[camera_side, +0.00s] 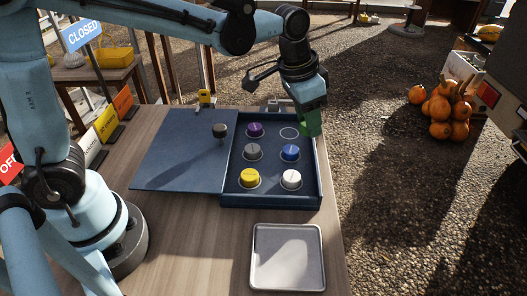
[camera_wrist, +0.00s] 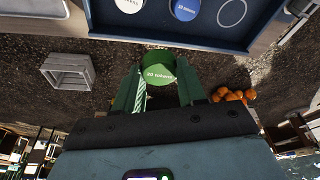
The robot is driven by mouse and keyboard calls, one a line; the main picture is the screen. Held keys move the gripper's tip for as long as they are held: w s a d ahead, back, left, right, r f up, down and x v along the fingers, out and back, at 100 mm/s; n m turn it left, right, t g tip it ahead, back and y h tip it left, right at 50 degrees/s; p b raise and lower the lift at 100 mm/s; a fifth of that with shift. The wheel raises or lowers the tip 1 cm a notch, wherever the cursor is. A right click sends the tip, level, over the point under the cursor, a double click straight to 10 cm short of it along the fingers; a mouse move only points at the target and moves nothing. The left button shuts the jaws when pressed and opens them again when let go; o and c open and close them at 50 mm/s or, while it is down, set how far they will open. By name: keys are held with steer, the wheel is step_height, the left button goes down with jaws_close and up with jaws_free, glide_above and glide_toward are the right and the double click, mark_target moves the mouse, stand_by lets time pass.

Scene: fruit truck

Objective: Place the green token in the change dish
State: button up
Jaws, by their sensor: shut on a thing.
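My gripper (camera_side: 311,124) is above the right side of the token box, near its back corner. In the wrist view, my gripper (camera_wrist: 159,82) is shut on the green token (camera_wrist: 160,66), which sits between the green fingertips with its printed face visible. In the side view, the token is hard to tell from the green fingers. The change dish appears to be the empty, shallow grey metal tray (camera_side: 288,257) on the table, in front of the box.
The dark blue box (camera_side: 270,200) holds purple (camera_side: 255,130), grey (camera_side: 252,152), blue (camera_side: 290,153), yellow (camera_side: 249,179) and white (camera_side: 291,179) tokens, plus an empty ring (camera_side: 289,133). Its lid (camera_side: 180,165) lies open leftward. Wooden table (camera_side: 195,245) is clear left of the dish.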

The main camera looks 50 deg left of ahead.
steer(key=s+d+m+g+h, duration=0.1)
steer(key=s+d+m, duration=0.6)
steer(key=s+d, duration=0.65)
steer(key=s+d+f+m+g, duration=0.15)
steer(key=s+m, duration=0.45)
steer(key=s, duration=0.9)
steer(key=h, duration=0.1)
glide_above(289, 259)
steer(key=a, duration=0.1)
step_height(289, 259, down, 7)
steer(key=shift+r, duration=0.15)
steer(key=shift+f, duration=2)
steer(key=shift+f, duration=0.15)
steer(key=o, duration=1)
steer(key=shift+o, duration=0.2)
